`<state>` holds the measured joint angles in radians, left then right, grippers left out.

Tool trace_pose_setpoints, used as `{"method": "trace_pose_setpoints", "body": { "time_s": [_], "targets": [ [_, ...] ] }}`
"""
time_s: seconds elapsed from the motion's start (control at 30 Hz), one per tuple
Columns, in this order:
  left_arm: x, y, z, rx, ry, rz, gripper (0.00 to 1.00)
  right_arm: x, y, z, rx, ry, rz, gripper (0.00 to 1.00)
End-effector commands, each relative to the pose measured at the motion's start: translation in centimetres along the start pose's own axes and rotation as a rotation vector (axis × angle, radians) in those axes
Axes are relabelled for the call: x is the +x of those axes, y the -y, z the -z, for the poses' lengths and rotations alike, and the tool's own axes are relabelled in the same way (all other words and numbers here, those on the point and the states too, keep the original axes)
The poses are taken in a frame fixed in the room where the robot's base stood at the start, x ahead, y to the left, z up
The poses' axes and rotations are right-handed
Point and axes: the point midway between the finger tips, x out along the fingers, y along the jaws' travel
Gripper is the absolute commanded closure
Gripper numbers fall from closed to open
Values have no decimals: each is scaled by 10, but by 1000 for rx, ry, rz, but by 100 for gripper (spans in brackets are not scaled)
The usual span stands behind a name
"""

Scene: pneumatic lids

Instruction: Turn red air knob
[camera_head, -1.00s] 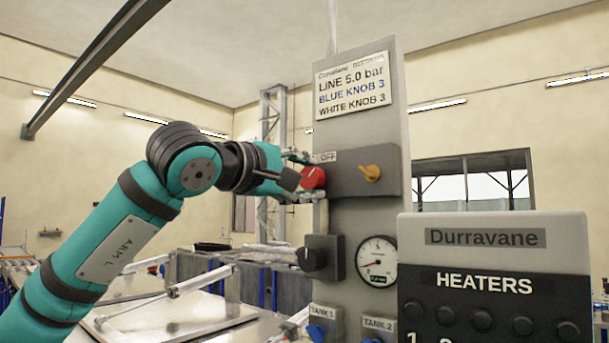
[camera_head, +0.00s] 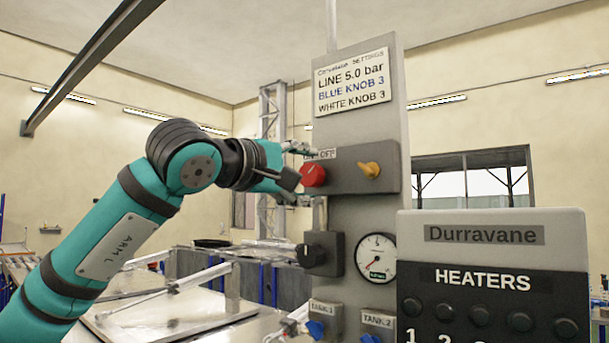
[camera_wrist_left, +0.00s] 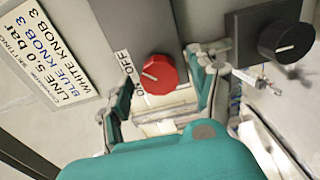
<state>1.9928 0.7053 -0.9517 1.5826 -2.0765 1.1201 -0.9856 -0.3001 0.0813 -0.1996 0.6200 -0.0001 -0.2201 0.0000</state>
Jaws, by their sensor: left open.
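The red air knob (camera_head: 313,175) is on the upper grey box of the panel, under a label reading ON and OFF. It has a white mark line. In the left wrist view the red knob (camera_wrist_left: 158,74) lies ahead between the finger tips, its mark pointing toward the label side. My left gripper (camera_head: 300,176) is open, with one finger above and one below the knob's level, just left of it. In the wrist view the fingers of my left gripper (camera_wrist_left: 164,82) are spread wide and seem apart from the knob. My right gripper is not in view.
A black knob (camera_head: 311,256) and a round gauge (camera_head: 376,258) are below, with blue valve handles (camera_head: 315,329) lower still. A Durravane heaters box (camera_head: 490,270) stands at front right.

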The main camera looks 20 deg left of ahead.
Motion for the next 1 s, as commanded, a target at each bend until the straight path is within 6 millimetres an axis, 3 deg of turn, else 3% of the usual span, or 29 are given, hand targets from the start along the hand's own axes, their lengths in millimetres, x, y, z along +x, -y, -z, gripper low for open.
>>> {"method": "trace_pose_setpoints", "body": {
  "time_s": [0.13,0.27,0.7,1.0],
  "targets": [
    [-4,-1,0,0,0,-2,38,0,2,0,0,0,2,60],
    [-20,-1,1,0,-1,-3,38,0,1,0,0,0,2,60],
    [-106,0,0,0,0,-2,38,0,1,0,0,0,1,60],
    [-120,0,0,0,0,1,38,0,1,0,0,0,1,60]
  ]
}}
